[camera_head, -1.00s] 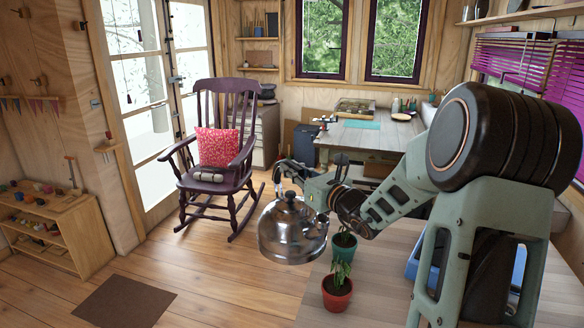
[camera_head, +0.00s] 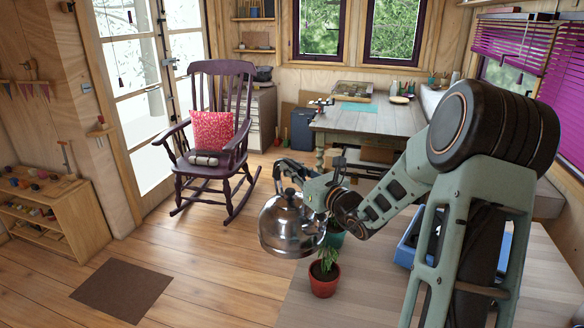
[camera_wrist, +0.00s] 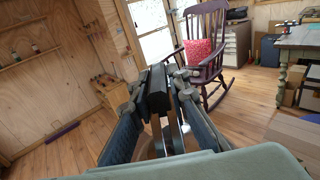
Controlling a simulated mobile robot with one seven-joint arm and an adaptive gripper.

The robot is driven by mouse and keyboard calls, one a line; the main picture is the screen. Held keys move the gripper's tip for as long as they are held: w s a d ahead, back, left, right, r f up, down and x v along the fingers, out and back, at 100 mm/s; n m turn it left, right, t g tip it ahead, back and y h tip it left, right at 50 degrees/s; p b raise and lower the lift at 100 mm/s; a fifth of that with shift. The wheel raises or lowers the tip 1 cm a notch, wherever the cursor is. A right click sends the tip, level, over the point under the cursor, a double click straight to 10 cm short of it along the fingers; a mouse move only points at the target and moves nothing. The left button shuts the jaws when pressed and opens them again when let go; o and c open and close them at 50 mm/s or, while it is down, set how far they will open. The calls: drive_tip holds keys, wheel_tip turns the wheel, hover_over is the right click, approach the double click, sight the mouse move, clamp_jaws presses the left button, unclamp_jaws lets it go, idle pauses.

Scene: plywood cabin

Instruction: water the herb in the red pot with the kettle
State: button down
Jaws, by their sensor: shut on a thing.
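The shiny metal kettle (camera_head: 292,228) hangs upright in the air from my gripper (camera_head: 300,172), left of the plants. My gripper is shut on its handle. In the wrist view, the dark handle (camera_wrist: 158,88) sits between the fingers, and most of the kettle is hidden. The red pot (camera_head: 323,287) with a small leafy herb (camera_head: 325,262) stands on the tabletop (camera_head: 375,285), just right of and below the kettle in the head view. The herb's upper part is close to the kettle's outline. The spout's direction is unclear.
A blue tray (camera_head: 408,245) lies further right, partly behind my arm. A purple rocking chair (camera_head: 215,130) and a desk (camera_head: 380,120) stand beyond. Open floor lies left.

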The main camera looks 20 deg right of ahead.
drive_tip(key=shift+r, duration=0.15)
drive_tip(key=shift+s+d+f+t+y+b, duration=0.15)
drive_tip(key=shift+s+f+t+b, duration=0.25)
drive_tip(key=shift+f+b, duration=1.05)
drive_tip(key=shift+s+d+f+t+y+b, duration=0.1)
drive_tip(key=shift+s+f+t+b, duration=0.35)
drive_tip(key=shift+b, duration=1.9)
drive_tip(key=shift+s+d+f+t+y+b, duration=0.15)
drive_tip(key=shift+s+f+t+b, duration=0.15)
drive_tip(key=shift+f+b, duration=1.2)
drive_tip(key=shift+s+d+r+t+y+b, duration=0.25)
drive_tip(key=shift+s+t+b, duration=0.35)
drive_tip(key=shift+b, duration=0.65)
drive_tip(key=shift+s+d+r+t+b, duration=0.1)
drive_tip(key=shift+s+r+t+b, duration=0.3)
drive_tip(key=shift+s+b, duration=0.65)
drive_tip(key=shift+s+d+r+t+y+b, duration=0.2)
drive_tip(key=shift+s+t+b, duration=0.3)
drive_tip(key=shift+b, duration=0.95)
drive_tip(key=shift+s+d+r+t+y+b, duration=0.15)
drive_tip(key=shift+s+d+r+t+b, duration=0.1)
drive_tip(key=shift+s+t+b, duration=0.25)
drive_tip(key=shift+s+d+r+t+y+b, duration=0.1)
drive_tip(key=shift+s+r+t+b, duration=0.15)
drive_tip(key=shift+s+b, duration=0.3)
drive_tip(key=shift+s+r, duration=0.1)
drive_tip(key=shift+r, duration=0.05)
